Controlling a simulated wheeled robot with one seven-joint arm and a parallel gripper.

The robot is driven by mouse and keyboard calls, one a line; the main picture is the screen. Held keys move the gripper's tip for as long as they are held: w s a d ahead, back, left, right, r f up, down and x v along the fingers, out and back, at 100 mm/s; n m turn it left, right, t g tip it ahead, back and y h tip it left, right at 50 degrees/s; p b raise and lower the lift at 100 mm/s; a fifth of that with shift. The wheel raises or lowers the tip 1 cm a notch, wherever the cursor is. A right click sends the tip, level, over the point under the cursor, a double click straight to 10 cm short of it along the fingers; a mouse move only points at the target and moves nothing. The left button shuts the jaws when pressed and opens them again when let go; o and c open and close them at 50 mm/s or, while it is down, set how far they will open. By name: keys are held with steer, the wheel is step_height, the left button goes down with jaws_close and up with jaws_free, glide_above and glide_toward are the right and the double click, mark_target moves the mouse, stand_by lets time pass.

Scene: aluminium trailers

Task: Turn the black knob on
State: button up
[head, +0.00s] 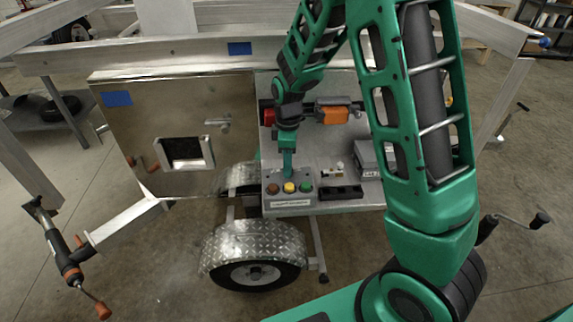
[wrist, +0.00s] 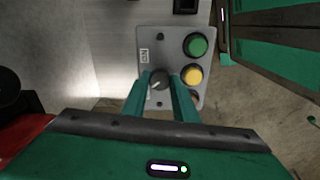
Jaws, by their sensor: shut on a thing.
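The black knob (wrist: 159,80) shows in the wrist view, on a grey control box (wrist: 150,39) with a small label beside it. My gripper (wrist: 160,90) is shut on the knob, with one green finger at each side of it. The knob's pointer line is partly visible between the fingertips. In the head view my gripper (head: 288,172) reaches down to the control box (head: 290,202) from behind, and its fingers hide the knob there.
A green button (wrist: 196,45) and a yellow button (wrist: 192,75) sit close beside the knob. A brown-red button (head: 273,189) is partly hidden in the wrist view. An orange tool (head: 333,113) and a grey case (head: 367,158) lie on the trailer deck nearby.

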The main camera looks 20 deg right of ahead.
steer(key=m, duration=0.4)
steer(key=shift+w+r, duration=0.1)
steer(key=shift+w, duration=0.05)
steer(key=m, duration=0.8)
steer(key=shift+w+m, duration=0.1)
steer(key=shift+m, duration=2.1)
steer(key=o, duration=1.1)
steer(key=shift+c, duration=0.2)
